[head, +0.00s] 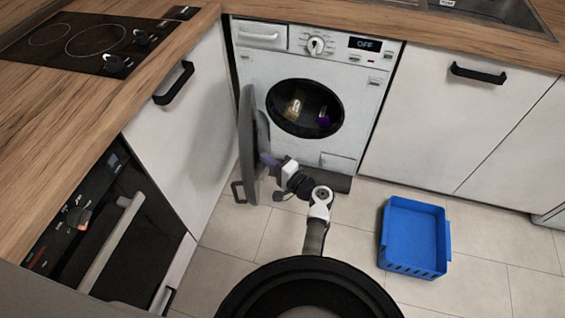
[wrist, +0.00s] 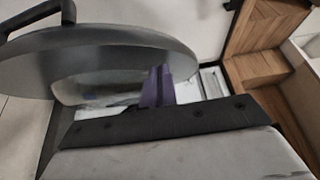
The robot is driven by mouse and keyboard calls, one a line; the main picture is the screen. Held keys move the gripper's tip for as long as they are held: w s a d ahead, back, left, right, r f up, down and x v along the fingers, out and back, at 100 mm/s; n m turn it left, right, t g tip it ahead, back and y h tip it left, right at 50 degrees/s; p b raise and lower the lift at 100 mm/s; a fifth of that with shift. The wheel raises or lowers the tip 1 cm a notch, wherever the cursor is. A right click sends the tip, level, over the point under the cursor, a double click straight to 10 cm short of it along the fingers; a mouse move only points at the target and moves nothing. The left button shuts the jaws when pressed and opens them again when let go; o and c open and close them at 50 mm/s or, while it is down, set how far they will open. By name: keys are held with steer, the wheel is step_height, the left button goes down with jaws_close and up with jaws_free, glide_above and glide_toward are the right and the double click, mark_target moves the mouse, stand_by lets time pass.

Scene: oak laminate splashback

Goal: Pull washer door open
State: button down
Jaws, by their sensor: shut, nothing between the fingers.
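The white washer (head: 262,67) stands under the worktop, and its display reads OFF. Its round grey door (head: 252,135) is swung wide open to the left, seen nearly edge-on. The drum opening (head: 305,108) is uncovered, with a yellowish item and a purple item visible inside. My gripper (head: 268,160) is at the inner side of the door, low near its edge. In the wrist view my purple fingers (wrist: 157,87) are shut, in front of the door (wrist: 110,50). Whether they touch the door cannot be told.
A blue basket (head: 414,236) sits on the tiled floor to the right, and it looks empty. White cabinets with black handles (head: 478,75) flank the washer. The open door is close to the left cabinet (head: 185,110). An oven (head: 100,220) is at the left.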

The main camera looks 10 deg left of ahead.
steer(key=shift+s+a, duration=0.3)
steer(key=shift+a, duration=0.6)
steer(key=s+a+b, duration=0.1)
steer(key=s+a, duration=0.2)
steer(key=a, duration=0.8)
steer(key=shift+a, duration=0.15)
steer(key=shift+s, duration=0.1)
